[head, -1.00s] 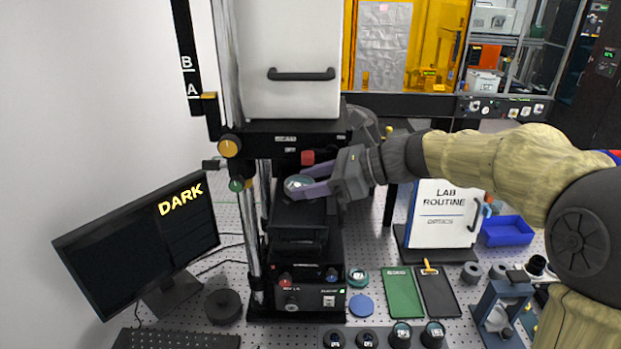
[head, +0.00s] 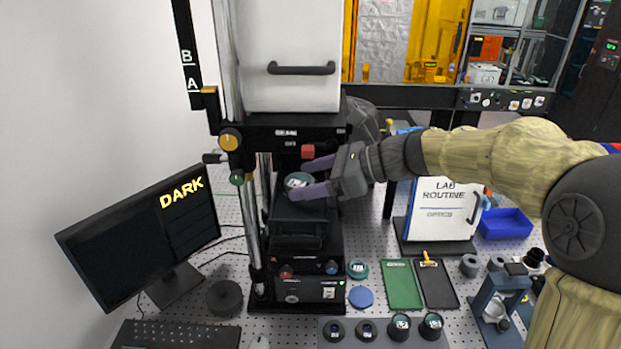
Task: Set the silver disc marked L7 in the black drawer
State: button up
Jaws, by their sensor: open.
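A round silver disc (head: 298,181) with a dark greenish rim and a pale label lies on the black drawer (head: 312,211) of the interferometer; the label is too small to read. My gripper (head: 300,179) is open and reaches in from the right. Its two purple-grey fingers are spread on the far and near sides of the disc. I cannot tell whether either finger still touches it. The drawer sits between the machine's posts, under its black upper housing (head: 262,127).
A red knob (head: 308,151) is close above my fingers. The monitor (head: 140,240) reads DARK.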

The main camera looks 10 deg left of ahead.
jog(key=shift+d+r, duration=0.15)
jog(key=shift+d, duration=0.2)
jog(key=b+v, duration=0.3)
jog(key=v, duration=0.8)
jog(key=shift+d, duration=0.15)
jog(key=s+d+f+n+t+h, duration=0.1)
jog(key=s+d+f+n+h, duration=0.15)
jog(key=f, duration=0.65)
jog(key=s+d+f+n+h, duration=0.15)
jog(key=d+f+h, duration=0.25)
jog(key=f, duration=0.5)
jog(key=s+d+f+n+t+h, duration=0.2)
jog(key=s+d+f+n+h, duration=0.5)
jog(key=s+d+f+n, duration=0.2)
notch_tip(320, 180, down, 3)
jog(key=d+n, duration=0.2)
jog(key=n, duration=0.2)
jog(key=shift+d+n, duration=0.25)
jog(key=shift+n, duration=0.05)
